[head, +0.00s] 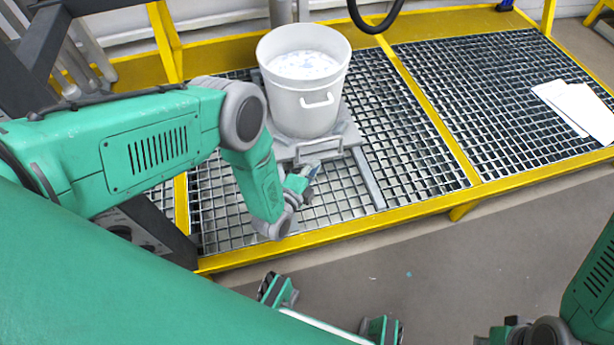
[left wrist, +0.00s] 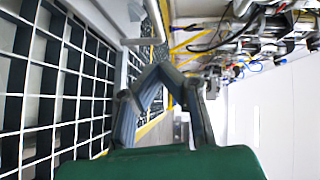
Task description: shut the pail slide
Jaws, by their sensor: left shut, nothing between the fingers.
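The white pail (head: 303,85) stands upright on the grey pail slide (head: 347,134), a plate on the grating. The pail is open at the top, with pale contents. The slide has a bar handle (head: 318,146) at its near edge. My left gripper (head: 312,170) is just in front of the handle's left part; whether it touches cannot be told. In the left wrist view the fingertips (left wrist: 160,72) of that gripper meet with nothing between them. A grey bar (left wrist: 140,41) shows beyond them, perhaps the handle.
The grating (head: 480,90) has a raised yellow frame (head: 420,203). A grey rail (head: 367,178) runs forward right of the slide. White papers (head: 578,108) lie at the right. A black hose (head: 375,18) hangs behind. Grey floor (head: 430,262) in front is open.

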